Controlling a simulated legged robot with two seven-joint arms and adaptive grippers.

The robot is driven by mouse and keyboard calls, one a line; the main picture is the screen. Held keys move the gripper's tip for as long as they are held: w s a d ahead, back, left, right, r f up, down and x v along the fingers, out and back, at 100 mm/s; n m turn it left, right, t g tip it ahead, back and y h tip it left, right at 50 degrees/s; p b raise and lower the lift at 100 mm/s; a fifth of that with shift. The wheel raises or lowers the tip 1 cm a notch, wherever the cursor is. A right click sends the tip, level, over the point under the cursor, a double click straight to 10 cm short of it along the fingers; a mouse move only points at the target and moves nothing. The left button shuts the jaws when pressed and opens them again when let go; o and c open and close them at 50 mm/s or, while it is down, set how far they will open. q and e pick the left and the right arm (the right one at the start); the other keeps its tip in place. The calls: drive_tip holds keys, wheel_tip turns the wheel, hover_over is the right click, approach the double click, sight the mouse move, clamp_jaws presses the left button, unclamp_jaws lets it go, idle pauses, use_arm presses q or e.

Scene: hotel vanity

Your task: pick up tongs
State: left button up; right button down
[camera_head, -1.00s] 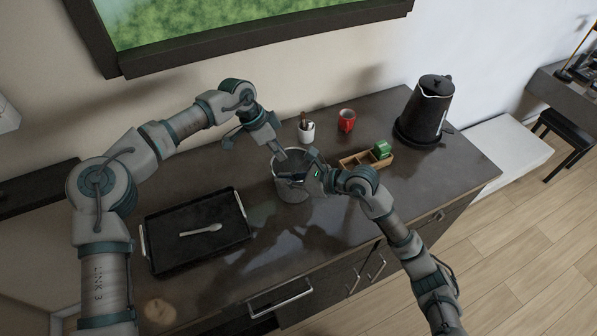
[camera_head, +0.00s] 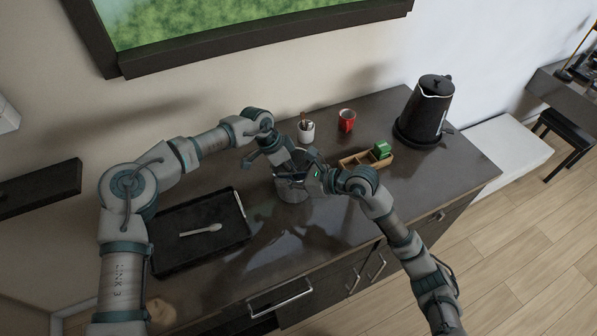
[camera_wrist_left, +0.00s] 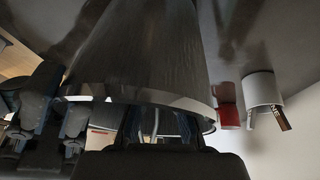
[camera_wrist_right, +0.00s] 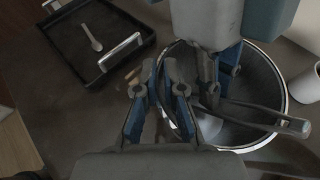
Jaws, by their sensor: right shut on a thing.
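A metal bucket (camera_head: 292,192) stands on the dark counter between my arms; it also shows in the right wrist view (camera_wrist_right: 276,70). My right gripper (camera_head: 318,176) is at its right side, and in the right wrist view its fingers (camera_wrist_right: 162,90) are shut around the bucket's rim. My left gripper (camera_head: 287,168) is over the bucket's mouth; its fingers look apart, with nothing clearly between them. A long grey item (camera_wrist_right: 255,112) lies across the bucket in the right wrist view; I cannot tell if it is the tongs. A pale spoon-shaped utensil (camera_head: 200,230) lies on the black tray.
The black tray (camera_head: 180,257) is left of the bucket. A white cup (camera_head: 307,133) with brown items and a red mug (camera_head: 347,121) stand behind. A wooden box (camera_head: 356,162) with a green item and a black kettle (camera_head: 428,110) are to the right.

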use_arm(q)
drive_tip(key=shift+f, duration=0.25)
use_arm(e)
drive_tip(key=shift+f, duration=0.1)
idle(0.3)
use_arm(q)
clamp_jaws()
wheel_tip(320, 180, up, 19)
drive_tip(key=shift+f, duration=0.2)
use_arm(e)
drive_tip(key=c, duration=1.2)
unclamp_jaws()
